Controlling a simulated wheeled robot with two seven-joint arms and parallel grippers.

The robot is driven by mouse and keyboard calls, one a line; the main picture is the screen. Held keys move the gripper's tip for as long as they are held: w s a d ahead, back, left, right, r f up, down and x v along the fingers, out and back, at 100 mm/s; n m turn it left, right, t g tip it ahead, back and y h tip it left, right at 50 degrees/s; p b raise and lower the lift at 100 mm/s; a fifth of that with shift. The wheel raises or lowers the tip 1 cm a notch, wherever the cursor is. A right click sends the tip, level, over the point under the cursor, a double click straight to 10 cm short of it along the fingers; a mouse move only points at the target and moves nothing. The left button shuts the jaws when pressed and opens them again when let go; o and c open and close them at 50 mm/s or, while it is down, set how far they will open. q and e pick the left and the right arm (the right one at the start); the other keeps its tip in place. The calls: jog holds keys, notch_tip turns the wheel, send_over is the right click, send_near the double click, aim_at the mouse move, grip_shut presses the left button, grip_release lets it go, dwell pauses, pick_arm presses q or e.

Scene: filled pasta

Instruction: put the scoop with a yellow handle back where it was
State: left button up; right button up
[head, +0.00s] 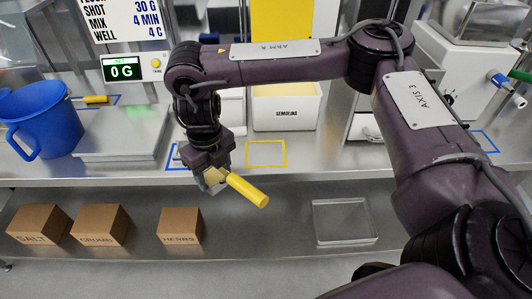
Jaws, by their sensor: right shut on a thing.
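My right gripper (214,178) is shut on the scoop with a yellow handle (248,190). It holds the scoop in front of the shelf's front edge. The yellow handle points down and to the right; the scoop's other end is mostly hidden by the gripper. A yellow outlined square (266,142), empty, is marked on the steel shelf just behind and to the right of the gripper. A blue outline (172,163) is partly hidden behind my right gripper. My left gripper is not in view.
A white semolina bin (287,118) stands behind the yellow square. A blue jug (42,120) and a scale (122,142) are at left, with another yellow handle (95,99) behind. Boxes labelled salt (36,226), crumbs (100,226) and herbs (180,226), and a clear tray (343,238), sit below.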

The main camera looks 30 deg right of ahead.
jog(key=w+d, duration=0.1)
jog(key=d, duration=0.4)
jog(key=w+d+p, duration=0.1)
jog(key=d, duration=0.5)
jog(key=w+d+p, duration=0.1)
jog(key=d, duration=0.5)
jog(key=shift+w+d, duration=0.2)
jog(key=shift+d, duration=0.05)
jog(key=shift+f, duration=0.8)
jog(key=shift+f+p, duration=0.4)
jog(key=shift+f, duration=0.7)
jog(key=o, duration=1)
